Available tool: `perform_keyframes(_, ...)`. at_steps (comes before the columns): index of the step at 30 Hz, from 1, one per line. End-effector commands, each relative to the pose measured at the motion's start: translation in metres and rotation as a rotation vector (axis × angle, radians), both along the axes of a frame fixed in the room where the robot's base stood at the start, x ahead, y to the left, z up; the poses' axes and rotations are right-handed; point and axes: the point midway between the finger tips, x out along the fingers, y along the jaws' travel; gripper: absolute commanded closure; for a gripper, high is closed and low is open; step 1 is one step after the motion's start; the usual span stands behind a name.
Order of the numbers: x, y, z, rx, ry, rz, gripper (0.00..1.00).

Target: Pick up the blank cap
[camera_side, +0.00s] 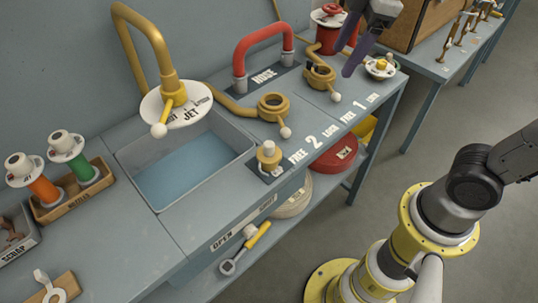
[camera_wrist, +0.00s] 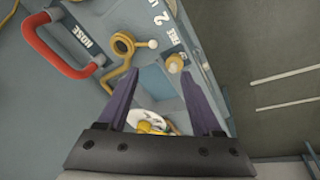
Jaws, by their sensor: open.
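No cap is labelled blank. A likely match is the brass fitting with a pale round top (camera_side: 269,156) on a dark square at the bench's front edge, beside the basin; it also shows in the wrist view (camera_wrist: 175,63). My gripper (camera_side: 347,60) has purple fingers and hangs over the right end of the bench, well to the right of this fitting and apart from it. In the wrist view my gripper (camera_wrist: 160,74) has its fingers spread, with nothing held between them. The side view hides part of the gripper at the top edge.
A red hose handle (camera_side: 262,48) rises behind the brass FREE 2 port (camera_side: 273,106). A brass FREE 1 port (camera_side: 319,75) and a white-flanged fitting (camera_side: 379,66) stand near my gripper. The water basin (camera_side: 246,160) and tall JET pipe (camera_side: 150,45) are farther left.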

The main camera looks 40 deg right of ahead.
Motion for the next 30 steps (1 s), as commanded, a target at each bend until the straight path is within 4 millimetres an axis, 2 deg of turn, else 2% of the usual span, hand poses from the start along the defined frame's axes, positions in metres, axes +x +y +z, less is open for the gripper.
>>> perform_keyframes(1, 0.019, 0.013, -0.006, -0.018, 0.039, 0.076, 0.33)
perform_keyframes(3, 0.04, 0.031, -0.016, -0.041, 0.085, 0.171, 0.33)
perform_keyframes(6, 0.064, 0.057, -0.035, -0.065, 0.147, 0.273, 0.33)
perform_keyframes(9, 0.079, 0.08, -0.057, -0.079, 0.198, 0.327, 0.33)
perform_keyframes(12, 0.084, 0.095, -0.075, -0.091, 0.238, 0.358, 0.33)
perform_keyframes(16, 0.081, 0.104, -0.092, -0.101, 0.275, 0.382, 0.33)
perform_keyframes(20, 0.079, 0.106, -0.107, -0.102, 0.278, 0.385, 0.33)
perform_keyframes(27, 0.079, 0.105, -0.152, -0.102, 0.278, 0.383, 0.33)
perform_keyframes(30, 0.08, 0.105, -0.165, -0.101, 0.275, 0.383, 0.33)
